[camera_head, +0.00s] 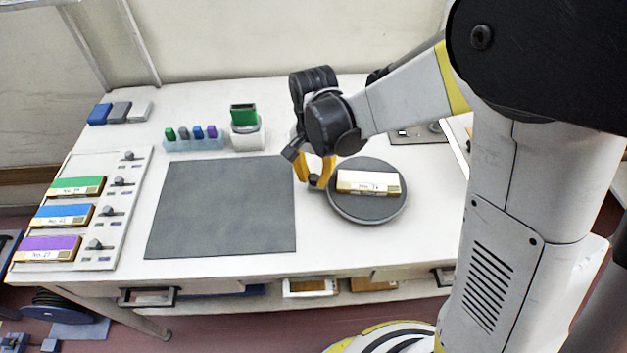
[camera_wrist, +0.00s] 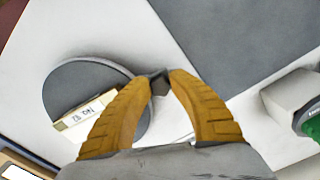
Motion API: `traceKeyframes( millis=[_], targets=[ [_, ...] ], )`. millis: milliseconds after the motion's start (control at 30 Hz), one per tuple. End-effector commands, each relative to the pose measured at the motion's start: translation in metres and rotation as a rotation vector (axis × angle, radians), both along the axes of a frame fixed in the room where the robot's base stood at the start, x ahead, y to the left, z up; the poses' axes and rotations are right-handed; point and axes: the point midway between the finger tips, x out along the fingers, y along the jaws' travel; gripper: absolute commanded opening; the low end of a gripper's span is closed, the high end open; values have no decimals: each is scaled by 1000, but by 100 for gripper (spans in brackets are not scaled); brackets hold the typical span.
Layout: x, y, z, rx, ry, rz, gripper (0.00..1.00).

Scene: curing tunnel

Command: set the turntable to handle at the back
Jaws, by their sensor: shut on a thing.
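The turntable (camera_head: 372,211) is a round dark grey disc at the right of the white table. It bears a cream box with a number label (camera_head: 368,183); in the wrist view the disc (camera_wrist: 68,78) and the box (camera_wrist: 84,113) lie left of my fingers. My gripper (camera_head: 316,183) is at the disc's left rim in the head view. In the wrist view its yellow fingers (camera_wrist: 161,76) are closed on a small dark handle (camera_wrist: 159,86) at the disc's edge. The handle is mostly hidden by the fingers in the head view.
A grey mat (camera_head: 225,208) lies left of the turntable. A panel (camera_head: 116,205) with levers and green, blue and purple boxes stands at far left. A marker rack (camera_head: 196,146) and a white holder with a green block (camera_head: 247,138) stand behind the mat.

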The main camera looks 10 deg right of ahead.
Motion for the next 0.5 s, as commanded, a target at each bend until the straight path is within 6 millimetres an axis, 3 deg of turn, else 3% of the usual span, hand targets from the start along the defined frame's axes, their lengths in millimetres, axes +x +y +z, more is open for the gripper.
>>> traceKeyframes(
  millis=[500],
  targets=[
    [33,-11,0,0,0,-259,0]
  ],
)
